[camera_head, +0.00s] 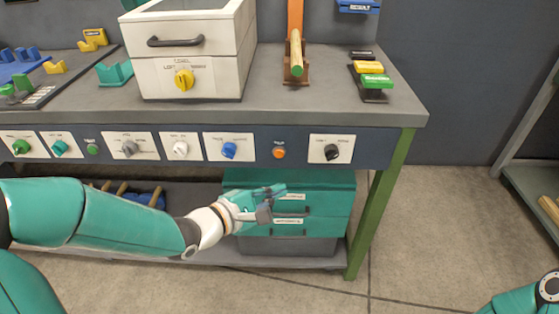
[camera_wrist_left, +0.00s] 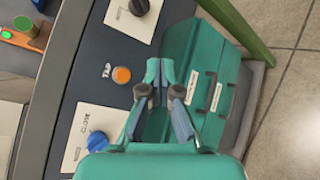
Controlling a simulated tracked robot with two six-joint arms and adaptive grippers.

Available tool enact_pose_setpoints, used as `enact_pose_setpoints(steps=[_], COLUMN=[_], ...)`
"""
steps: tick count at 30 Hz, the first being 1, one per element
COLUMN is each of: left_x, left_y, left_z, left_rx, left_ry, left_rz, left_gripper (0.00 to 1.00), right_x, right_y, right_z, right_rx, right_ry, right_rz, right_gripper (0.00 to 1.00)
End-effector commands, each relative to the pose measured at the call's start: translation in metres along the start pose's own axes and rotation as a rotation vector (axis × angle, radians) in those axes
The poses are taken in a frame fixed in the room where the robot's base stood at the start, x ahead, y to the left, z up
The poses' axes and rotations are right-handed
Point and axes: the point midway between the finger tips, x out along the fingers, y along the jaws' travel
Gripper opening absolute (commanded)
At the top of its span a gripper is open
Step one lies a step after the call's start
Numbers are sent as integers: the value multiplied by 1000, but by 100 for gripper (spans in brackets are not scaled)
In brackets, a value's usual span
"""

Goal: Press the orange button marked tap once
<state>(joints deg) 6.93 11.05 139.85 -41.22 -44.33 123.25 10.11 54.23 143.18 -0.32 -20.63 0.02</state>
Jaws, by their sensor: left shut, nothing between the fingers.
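The orange button (camera_head: 279,152) sits on the dark front panel of the workbench, between a blue knob and a black knob. In the left wrist view the orange button (camera_wrist_left: 122,75) shows beside the label TAP, left of my fingertips. My left gripper (camera_head: 280,190) is shut and empty, below the button in the head view and in front of the teal drawers. In the left wrist view its fingertips (camera_wrist_left: 160,72) are close together and apart from the button. My right gripper is not in view; only a teal part of my right arm shows at the lower right.
The blue knob (camera_head: 229,150) and the black knob (camera_head: 332,152) flank the button on the panel. The teal drawer unit (camera_head: 335,200) stands under the bench, beside a green leg (camera_head: 375,210). A white machine with a yellow knob (camera_head: 184,80) stands on the bench top.

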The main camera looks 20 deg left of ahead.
Motion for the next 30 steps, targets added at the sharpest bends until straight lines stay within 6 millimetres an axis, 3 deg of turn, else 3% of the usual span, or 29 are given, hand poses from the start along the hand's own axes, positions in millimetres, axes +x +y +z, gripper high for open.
enact_pose_setpoints(steps=[11,24,30], left_x=[5,42,55], left_y=[4,31,42], left_z=[-4,-32,-41], left_rx=[1,1,0], left_ry=[3,4,4], left_rz=[0,-1,-2], left_gripper=[0,0,0], right_x=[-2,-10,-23], right_y=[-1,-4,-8], right_z=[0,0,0], right_rx=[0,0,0], right_ry=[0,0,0], right_rz=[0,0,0], right_gripper=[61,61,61])
